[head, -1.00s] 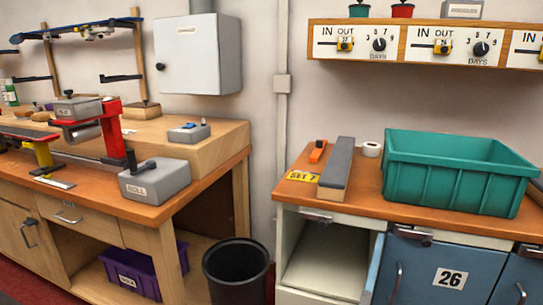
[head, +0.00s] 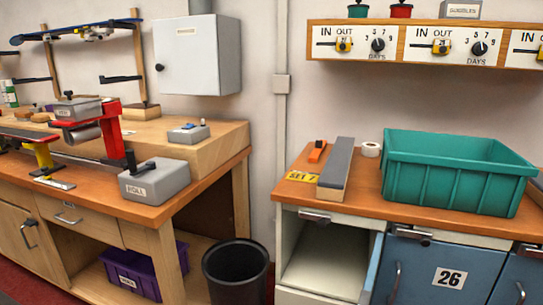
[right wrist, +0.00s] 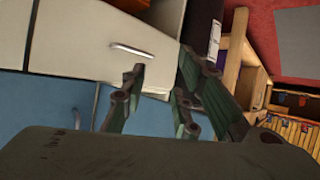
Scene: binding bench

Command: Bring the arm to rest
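My right gripper (right wrist: 161,82) shows in the right wrist view, with dark links and green-grey finger pads. Its fingers stand apart, and I see nothing held between them. Behind the fingers are a white drawer front with a metal handle (right wrist: 131,50) and a blue cabinet face (right wrist: 55,102). Neither gripper shows in the head view. My left gripper is in no view.
A teal bin (head: 450,180), a long grey-topped block (head: 337,165) and an orange tool (head: 317,151) are on the right counter. An open compartment (head: 325,262) is below. A black waste bin (head: 236,268) stands between the benches. A grey weight (head: 155,182) sits on the left bench.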

